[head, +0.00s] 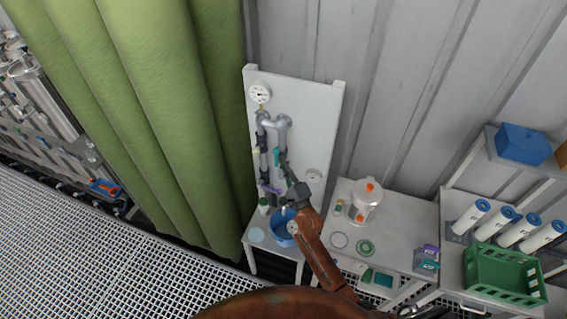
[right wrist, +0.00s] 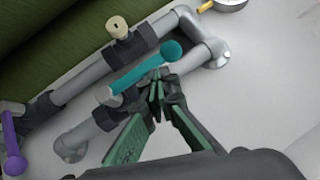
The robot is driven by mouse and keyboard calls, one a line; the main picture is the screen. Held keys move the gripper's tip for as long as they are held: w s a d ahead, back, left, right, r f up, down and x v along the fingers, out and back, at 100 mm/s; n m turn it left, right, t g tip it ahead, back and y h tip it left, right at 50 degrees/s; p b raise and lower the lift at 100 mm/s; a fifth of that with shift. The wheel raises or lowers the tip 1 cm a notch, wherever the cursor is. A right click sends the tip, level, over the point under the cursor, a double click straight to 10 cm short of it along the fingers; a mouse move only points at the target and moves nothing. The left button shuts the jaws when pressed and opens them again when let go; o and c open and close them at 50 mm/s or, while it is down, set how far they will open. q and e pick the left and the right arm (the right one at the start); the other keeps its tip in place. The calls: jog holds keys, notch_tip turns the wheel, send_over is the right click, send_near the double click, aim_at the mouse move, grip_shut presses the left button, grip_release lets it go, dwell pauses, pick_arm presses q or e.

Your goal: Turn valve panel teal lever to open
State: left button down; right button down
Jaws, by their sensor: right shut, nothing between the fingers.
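The teal lever (right wrist: 146,68) sits on a valve of the grey pipework, and its round knob end lies toward the upper right in the right wrist view. It also shows small on the white valve panel (head: 317,112) in the head view, as a teal spot (head: 278,157). My right gripper (right wrist: 156,84) is shut and empty, with its green-padded fingertips right beside the lever. I cannot tell whether they touch it. In the head view my right gripper (head: 287,168) reaches up to the pipes and hides part of them. My left gripper is not in view.
A purple lever (right wrist: 12,150) and a cream knob (right wrist: 118,27) are on the same pipework. A gauge (head: 260,92) tops the panel. Below are a blue bowl (head: 282,232) and a side table (head: 395,220) with a clear canister (head: 366,198). A green curtain (head: 165,110) hangs at left.

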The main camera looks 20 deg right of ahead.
jog(key=shift+d, duration=0.1)
jog(key=s+d+b, duration=0.2)
jog(key=s+d, duration=0.2)
jog(key=s, duration=0.8)
jog(key=shift+d, duration=0.3)
jog(key=shift+s, duration=0.1)
